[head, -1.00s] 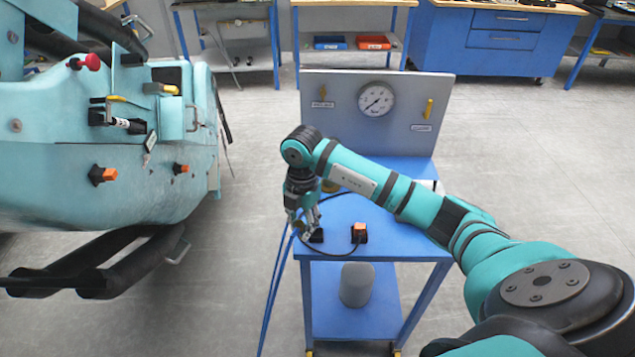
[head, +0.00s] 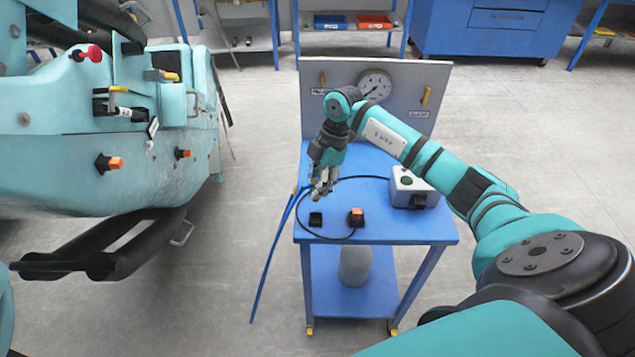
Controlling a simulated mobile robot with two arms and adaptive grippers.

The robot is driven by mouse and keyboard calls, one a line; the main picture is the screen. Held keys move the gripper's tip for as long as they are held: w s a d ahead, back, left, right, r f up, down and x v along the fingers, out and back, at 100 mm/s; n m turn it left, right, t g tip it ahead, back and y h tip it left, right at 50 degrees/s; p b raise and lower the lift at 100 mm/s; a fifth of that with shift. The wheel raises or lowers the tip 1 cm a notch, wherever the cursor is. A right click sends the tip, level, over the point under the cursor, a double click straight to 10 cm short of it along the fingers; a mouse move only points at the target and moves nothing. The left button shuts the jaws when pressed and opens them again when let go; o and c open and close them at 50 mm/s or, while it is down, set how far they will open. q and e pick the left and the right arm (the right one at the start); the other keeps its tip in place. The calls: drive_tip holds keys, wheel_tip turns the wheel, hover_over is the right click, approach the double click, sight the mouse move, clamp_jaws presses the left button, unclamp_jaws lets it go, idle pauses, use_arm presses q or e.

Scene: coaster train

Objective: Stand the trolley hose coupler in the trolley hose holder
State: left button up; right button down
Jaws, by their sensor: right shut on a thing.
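My right gripper (head: 325,180) points down above the left part of the blue trolley top. It is shut on a small piece, the trolley hose coupler (head: 319,192) as far as I can tell; the fingers hide most of it. A black hose (head: 299,207) loops on the trolley top around the gripper. A small black square holder (head: 316,219) sits near the front left of the top, just below the gripper and apart from it. A black block with an orange top (head: 356,217) stands to its right. I cannot tell for sure which is the hose holder. My left gripper is not in view.
A grey panel with a gauge (head: 374,86) rises at the back. The teal train front (head: 60,150) is at the left, with floor between. A grey cylinder (head: 355,266) stands on the lower shelf.

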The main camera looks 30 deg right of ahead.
drive_tip(key=shift+f+b, duration=1.35)
drive_tip(key=shift+f, duration=1.4)
drive_tip(key=shift+p, duration=0.65)
drive_tip(key=shift+f+b, duration=0.9)
drive_tip(key=shift+f, duration=0.7)
drive_tip(key=c, duration=1)
unclamp_jaws()
drive_tip(key=v, duration=1.2)
drive_tip(key=shift+a, duration=0.1)
